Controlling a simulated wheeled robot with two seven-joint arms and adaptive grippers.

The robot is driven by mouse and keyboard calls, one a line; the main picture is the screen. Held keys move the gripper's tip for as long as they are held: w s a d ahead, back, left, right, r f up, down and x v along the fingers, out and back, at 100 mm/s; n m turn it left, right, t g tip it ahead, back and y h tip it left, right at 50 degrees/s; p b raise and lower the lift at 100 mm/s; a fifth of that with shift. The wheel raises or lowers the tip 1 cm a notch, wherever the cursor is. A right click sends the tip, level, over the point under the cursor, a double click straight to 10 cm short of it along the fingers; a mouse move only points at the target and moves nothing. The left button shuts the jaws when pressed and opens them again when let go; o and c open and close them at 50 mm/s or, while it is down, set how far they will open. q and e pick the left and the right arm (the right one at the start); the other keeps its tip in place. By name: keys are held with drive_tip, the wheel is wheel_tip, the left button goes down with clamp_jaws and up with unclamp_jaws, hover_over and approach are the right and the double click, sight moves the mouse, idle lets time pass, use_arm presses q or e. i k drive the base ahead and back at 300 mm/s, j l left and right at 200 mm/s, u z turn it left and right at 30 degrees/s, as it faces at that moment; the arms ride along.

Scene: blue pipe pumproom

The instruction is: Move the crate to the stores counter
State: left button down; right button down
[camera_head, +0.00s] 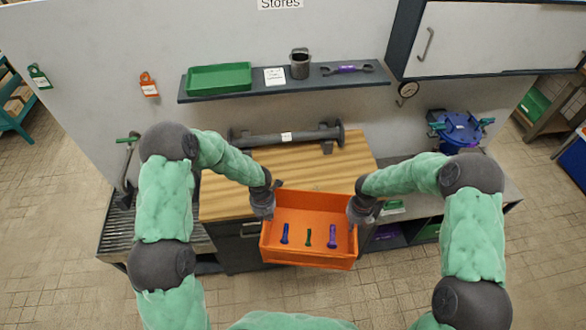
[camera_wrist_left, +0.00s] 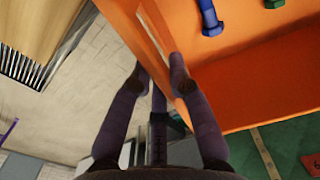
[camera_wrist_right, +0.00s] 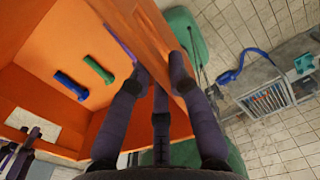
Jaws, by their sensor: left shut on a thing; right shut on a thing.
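The orange crate (camera_head: 310,260) is held between my two grippers in front of the wooden counter (camera_head: 225,195) under the Stores sign (camera_head: 281,3). A blue bolt (camera_head: 285,233), a green bolt (camera_head: 308,237) and a purple bolt (camera_head: 333,236) lie inside it. My left gripper (camera_head: 264,208) is shut on the crate's left wall, which also shows in the left wrist view (camera_wrist_left: 240,85). My right gripper (camera_head: 360,212) is shut on the right wall, seen in the right wrist view (camera_wrist_right: 150,40). The crate's far edge appears to overlap the counter's front edge; whether it touches is unclear.
A dark pipe with flanges (camera_head: 287,136) lies along the back of the counter. Above it, a shelf (camera_head: 225,95) holds a green tray (camera_head: 218,78), a dark mug (camera_head: 300,64) and a wrench (camera_head: 347,69). A blue valve unit (camera_head: 460,128) stands at right. The counter's middle is bare wood.

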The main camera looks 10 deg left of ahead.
sight(313, 177)
drive_tip(key=i, duration=1.05)
